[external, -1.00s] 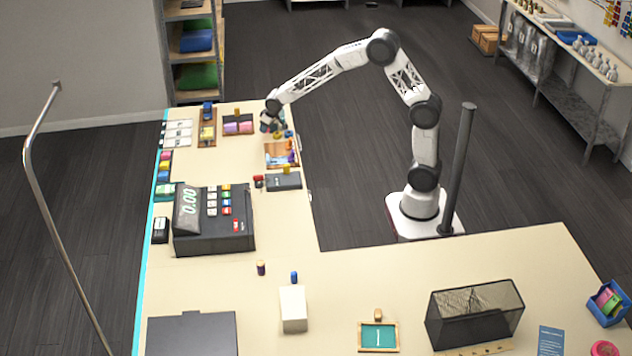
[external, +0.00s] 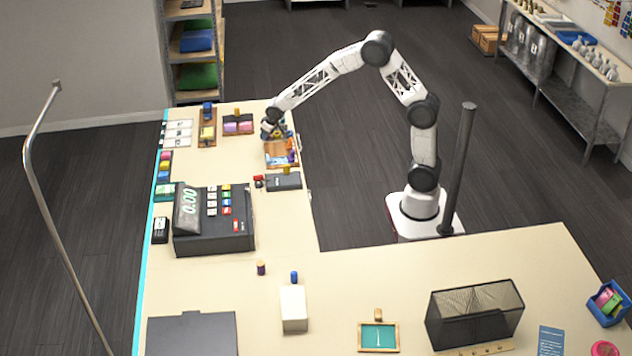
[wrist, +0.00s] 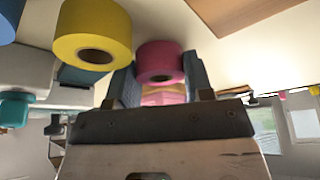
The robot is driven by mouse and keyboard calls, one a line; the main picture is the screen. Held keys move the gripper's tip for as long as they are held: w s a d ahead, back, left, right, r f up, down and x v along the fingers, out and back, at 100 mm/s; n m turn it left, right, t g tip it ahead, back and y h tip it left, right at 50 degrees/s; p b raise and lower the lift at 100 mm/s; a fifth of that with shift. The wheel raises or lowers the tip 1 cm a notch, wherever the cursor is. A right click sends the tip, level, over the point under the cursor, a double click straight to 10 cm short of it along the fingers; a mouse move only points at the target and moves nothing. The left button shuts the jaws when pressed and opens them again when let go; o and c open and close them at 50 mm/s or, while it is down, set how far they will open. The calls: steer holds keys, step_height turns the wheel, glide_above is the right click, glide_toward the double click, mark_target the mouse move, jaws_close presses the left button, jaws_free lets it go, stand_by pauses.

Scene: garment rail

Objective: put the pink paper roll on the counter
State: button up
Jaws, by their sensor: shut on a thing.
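The pink paper roll (wrist: 158,62) shows in the wrist view, held between the two fingers of my gripper (wrist: 163,85). In the external view my gripper (external: 270,131) is low over the far end of the counter (external: 285,235), beside a tray with coloured items. The pink roll cannot be made out there. The frames do not clearly show whether the roll touches a surface. A yellow roll (wrist: 92,35) is close to the left of the pink roll in the wrist view.
The tray (external: 271,163) is right by my gripper. A dark card device (external: 283,181) and a cash register (external: 213,230) stand nearer along the counter. Small holders with coloured pieces (external: 238,124) lie left of the gripper. Bare counter shows beyond the register.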

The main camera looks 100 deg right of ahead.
steer(key=shift+f, duration=0.1)
steer(key=o, duration=1)
steer(key=v, duration=1.2)
stand_by(0.5)
